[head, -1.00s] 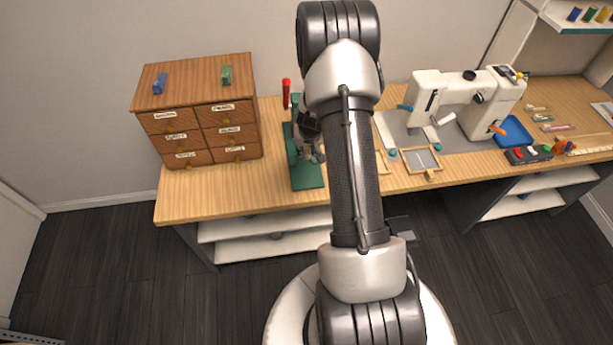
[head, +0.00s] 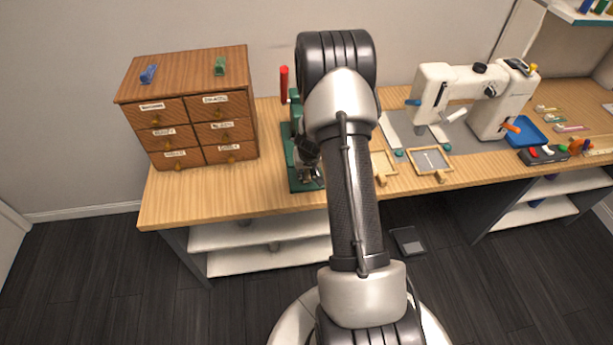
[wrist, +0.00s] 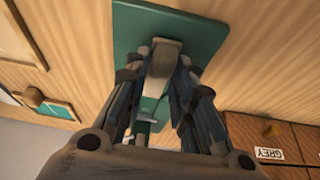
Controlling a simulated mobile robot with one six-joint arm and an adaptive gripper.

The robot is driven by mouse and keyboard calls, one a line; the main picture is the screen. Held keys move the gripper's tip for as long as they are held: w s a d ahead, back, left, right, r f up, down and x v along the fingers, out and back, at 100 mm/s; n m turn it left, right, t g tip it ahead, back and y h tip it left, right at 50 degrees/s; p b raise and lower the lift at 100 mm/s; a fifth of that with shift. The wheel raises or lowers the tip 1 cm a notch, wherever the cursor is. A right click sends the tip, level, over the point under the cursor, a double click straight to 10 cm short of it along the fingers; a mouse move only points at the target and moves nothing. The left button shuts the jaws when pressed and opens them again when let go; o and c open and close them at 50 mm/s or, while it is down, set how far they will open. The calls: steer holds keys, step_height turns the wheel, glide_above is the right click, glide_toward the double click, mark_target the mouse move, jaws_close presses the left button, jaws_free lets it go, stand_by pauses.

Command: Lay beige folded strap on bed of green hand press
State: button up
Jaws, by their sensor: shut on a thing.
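The green hand press (head: 304,184) with a red lever handle (head: 284,84) stands on the bench, right of the drawer cabinet; my arm hides part of it. My gripper (head: 309,172) is at the press, over the front of its green base. In the wrist view the beige folded strap (wrist: 166,56) lies between the fingertips of my gripper (wrist: 163,62), which are shut on it. The green base (wrist: 205,35) shows behind the strap. I cannot tell whether the strap touches the press bed.
A wooden drawer cabinet (head: 190,110) with labelled drawers stands left of the press. Right of my arm are small framed trays (head: 428,162), a white sewing machine (head: 475,95) and a blue tray (head: 525,132). The bench front edge left of the press is clear.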

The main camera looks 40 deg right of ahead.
steer(key=shift+f, duration=0.5)
steer(key=shift+r, duration=0.15)
steer(key=o, duration=1)
steer(key=shift+f, duration=0.2)
steer(key=shift+c, duration=0.2)
